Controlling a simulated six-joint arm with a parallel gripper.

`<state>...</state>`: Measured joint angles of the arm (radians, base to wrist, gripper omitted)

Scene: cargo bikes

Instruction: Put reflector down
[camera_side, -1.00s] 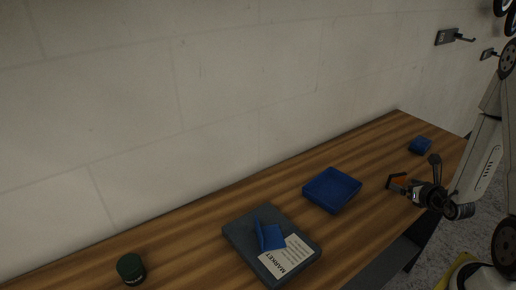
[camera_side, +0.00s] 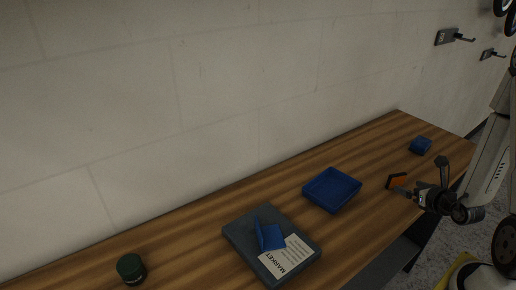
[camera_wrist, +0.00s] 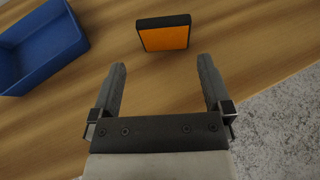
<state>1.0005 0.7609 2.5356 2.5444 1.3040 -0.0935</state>
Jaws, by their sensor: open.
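The reflector (camera_wrist: 165,37) is an orange square with a black rim. In the wrist view it stands on the wooden table just beyond my open fingertips. In the side view the reflector (camera_side: 397,181) is near the table's right front part. My gripper (camera_wrist: 161,75) is open and empty, with its two fingers apart and clear of the reflector. In the side view my gripper (camera_side: 411,192) is just right of the reflector.
A blue tray (camera_side: 307,194) lies left of the reflector; it also shows in the wrist view (camera_wrist: 72,47). A small blue box (camera_side: 420,146) is behind. A dark slab (camera_side: 240,239) bears a blue holder (camera_side: 270,236) and a MARKET sheet (camera_side: 287,258). A green jar (camera_side: 131,268) stands far left.

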